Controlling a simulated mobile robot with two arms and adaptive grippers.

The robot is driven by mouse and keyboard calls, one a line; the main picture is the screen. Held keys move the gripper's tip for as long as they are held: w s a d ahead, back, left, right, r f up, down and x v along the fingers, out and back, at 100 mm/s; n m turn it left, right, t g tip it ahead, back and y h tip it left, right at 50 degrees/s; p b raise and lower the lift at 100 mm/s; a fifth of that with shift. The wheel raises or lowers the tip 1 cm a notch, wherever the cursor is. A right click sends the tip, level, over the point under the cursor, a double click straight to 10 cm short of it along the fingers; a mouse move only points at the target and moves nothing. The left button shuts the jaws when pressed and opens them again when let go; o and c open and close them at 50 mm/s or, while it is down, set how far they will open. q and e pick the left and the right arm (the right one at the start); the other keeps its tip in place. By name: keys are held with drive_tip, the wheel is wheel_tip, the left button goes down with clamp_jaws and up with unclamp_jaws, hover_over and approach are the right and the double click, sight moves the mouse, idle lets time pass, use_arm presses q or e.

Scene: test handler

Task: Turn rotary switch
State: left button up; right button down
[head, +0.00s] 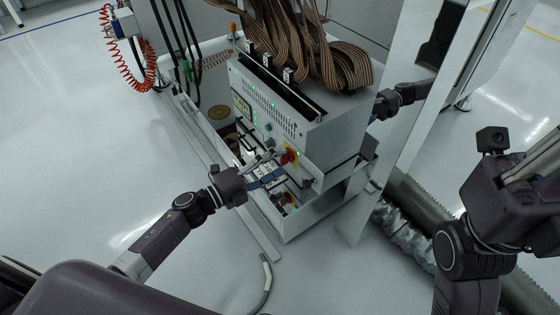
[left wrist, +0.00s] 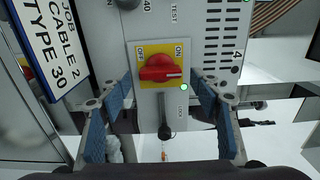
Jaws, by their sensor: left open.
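The rotary switch (head: 289,157) is a red knob on a yellow plate on the front of the grey test unit (head: 310,130). In the left wrist view the red knob (left wrist: 160,68) sits between the words OFF on the left and ON on the right. Its white mark points right, on the ON side. My left gripper (head: 264,165) is in front of the unit. In the left wrist view its open blue-padded fingers (left wrist: 162,92) flank the yellow plate, with nothing between them. My right arm (head: 500,200) is at the right edge; its fingers do not show clearly.
A short black part (left wrist: 164,130) sticks out below the knob near the word LOCK. Brown ribbon cables (head: 320,55) drape over the unit. The floor at left (head: 90,130) is clear.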

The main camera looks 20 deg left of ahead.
use_arm(q)
drive_tip(key=v, duration=1)
drive_tip(key=shift+s+a, duration=0.2)
drive_tip(key=shift+s, duration=0.05)
